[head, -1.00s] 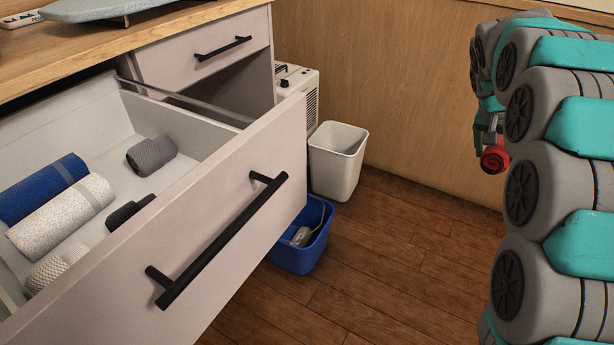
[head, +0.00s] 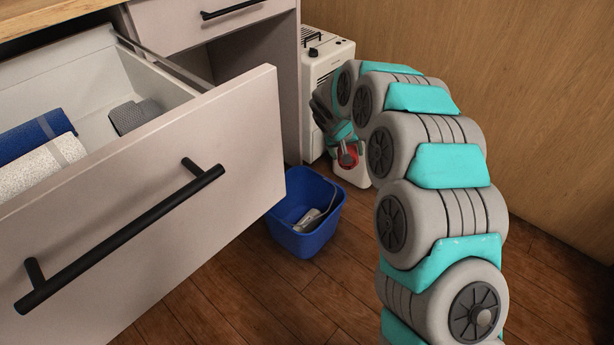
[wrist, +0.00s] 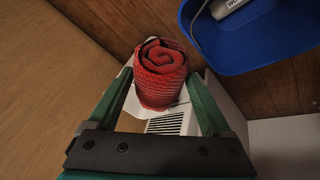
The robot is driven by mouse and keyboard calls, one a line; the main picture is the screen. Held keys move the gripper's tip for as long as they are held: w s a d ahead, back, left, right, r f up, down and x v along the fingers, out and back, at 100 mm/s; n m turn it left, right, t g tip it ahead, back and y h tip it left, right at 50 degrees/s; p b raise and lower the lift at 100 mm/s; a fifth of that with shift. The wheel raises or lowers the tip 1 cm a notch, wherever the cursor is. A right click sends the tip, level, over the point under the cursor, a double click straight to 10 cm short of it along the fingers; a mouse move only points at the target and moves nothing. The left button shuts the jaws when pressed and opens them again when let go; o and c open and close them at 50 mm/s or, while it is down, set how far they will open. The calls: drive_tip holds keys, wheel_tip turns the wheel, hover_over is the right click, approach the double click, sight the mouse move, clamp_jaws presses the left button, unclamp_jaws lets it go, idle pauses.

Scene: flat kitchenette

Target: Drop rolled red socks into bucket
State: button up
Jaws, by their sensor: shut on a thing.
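My gripper (head: 346,150) is shut on the rolled red socks (wrist: 160,75), a red spiral roll held between the two green fingers in the wrist view. In the head view the socks (head: 349,156) show as a small red patch, partly hidden by the gripper. The blue bucket (head: 318,239) stands on the floor to the lower left of my gripper, with a grey-white item inside. Its rim also shows at the top right of the wrist view (wrist: 255,68).
An open drawer (head: 150,190) juts out at the left, its front close to the blue bucket. It holds blue, white and grey rolls. A white appliance (head: 326,70) stands behind my gripper by the wooden wall (head: 540,120). Wooden floor (head: 240,310) is clear in front.

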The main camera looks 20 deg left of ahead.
drive_tip(key=s+a+f+n+y+b, duration=0.1)
drive_tip(key=s+a+f+n+b, duration=0.1)
drive_tip(key=s+a+f, duration=0.4)
drive_tip(key=shift+a+f+n+b, duration=0.3)
drive_tip(key=shift+a+f, duration=1.85)
drive_tip(key=shift+f, duration=1.6)
drive_tip(key=o, duration=1.1)
drive_tip(key=shift+w, duration=0.1)
drive_tip(key=shift+r, duration=0.15)
drive_tip(key=shift+v, duration=3.8)
